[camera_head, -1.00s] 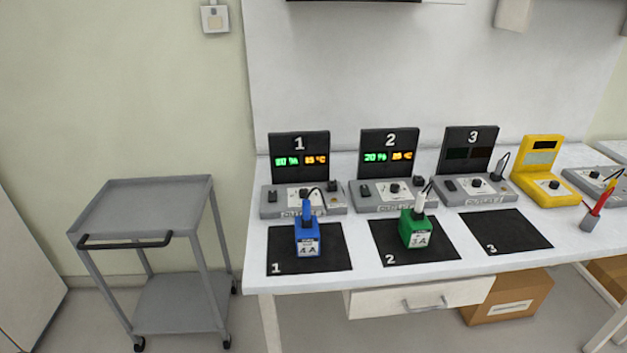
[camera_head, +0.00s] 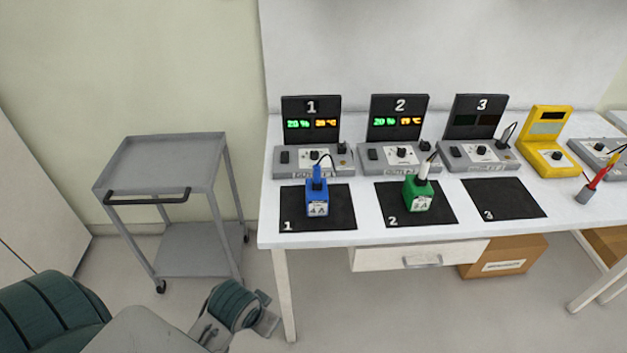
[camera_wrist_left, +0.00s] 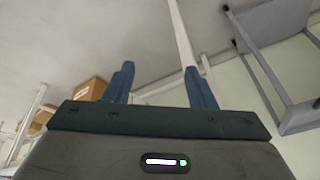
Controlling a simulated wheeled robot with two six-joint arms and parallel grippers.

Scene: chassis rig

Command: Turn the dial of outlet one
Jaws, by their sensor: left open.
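Outlet one is a grey unit (camera_head: 292,172) with a black display (camera_head: 311,118) marked 1, lit with green and orange digits. Its dial (camera_head: 316,159) is a small dark knob on a pale plate; its exact setting is too small to read. A blue block (camera_head: 317,199) labelled 4 A stands on black mat 1 in front, with a cable running up to the unit. My left arm shows at the lower left of the head view, well short of the table. In the left wrist view my left gripper (camera_wrist_left: 162,84) is open and empty. My right gripper is not in view.
Outlet two (camera_head: 398,155) has a green block (camera_head: 418,195) in front. Outlet three (camera_head: 478,154) has a dark display and an empty mat (camera_head: 503,199). A yellow device (camera_head: 546,142) is farther right. A grey trolley (camera_head: 160,164) stands left of the white table (camera_head: 267,222).

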